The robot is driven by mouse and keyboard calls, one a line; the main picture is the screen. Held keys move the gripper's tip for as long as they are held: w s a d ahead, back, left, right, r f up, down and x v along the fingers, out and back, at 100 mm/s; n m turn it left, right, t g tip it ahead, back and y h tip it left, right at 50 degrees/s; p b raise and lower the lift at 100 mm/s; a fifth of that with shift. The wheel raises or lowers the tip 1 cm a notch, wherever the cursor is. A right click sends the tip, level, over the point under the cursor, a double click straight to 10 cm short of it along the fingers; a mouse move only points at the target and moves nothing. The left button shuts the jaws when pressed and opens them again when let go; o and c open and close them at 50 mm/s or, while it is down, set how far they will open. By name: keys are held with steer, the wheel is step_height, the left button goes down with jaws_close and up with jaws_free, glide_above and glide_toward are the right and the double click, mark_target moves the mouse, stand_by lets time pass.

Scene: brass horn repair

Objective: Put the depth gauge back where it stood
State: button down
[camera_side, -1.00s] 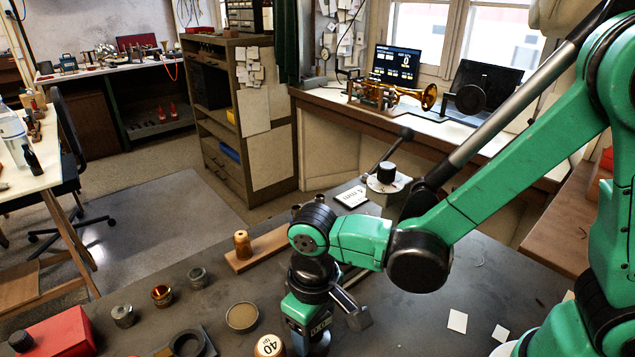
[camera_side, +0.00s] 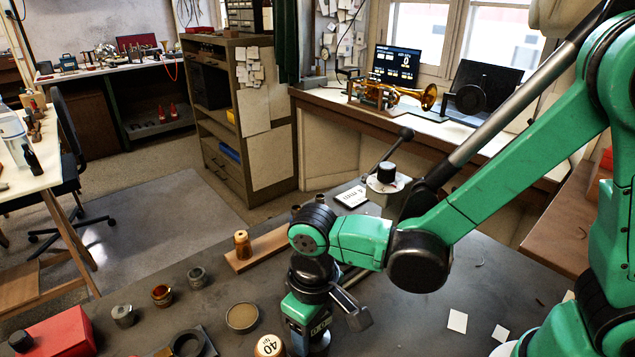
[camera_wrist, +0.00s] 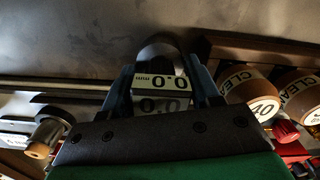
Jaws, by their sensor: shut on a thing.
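In the side view my gripper (camera_side: 308,345) points down at the bottom edge, low over the dark bench. The gauge is hidden there behind my wrist. I cannot tell whether its base touches the bench.
Jars labelled CLEAN (camera_wrist: 250,92) stand close on the right in the wrist view. Dark rails (camera_wrist: 50,88) lie to the left. In the side view, a round dish (camera_side: 242,316), a jar marked 40 (camera_side: 269,346) and a wooden strip (camera_side: 262,248) are nearby.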

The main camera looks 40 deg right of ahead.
steer(key=shift+f, duration=0.15)
jaws_free()
steer(key=shift+r, duration=3.5)
steer(key=d+r+m+t, duration=0.1)
steer(key=d+r+t, duration=0.1)
steer(key=d, duration=0.5)
steer(key=w+d+r+m+t, duration=0.1)
steer(key=d+r+m+t, duration=0.1)
steer(key=d+t, duration=0.3)
steer(key=shift+d+r, duration=0.3)
steer(key=shift+d, duration=0.75)
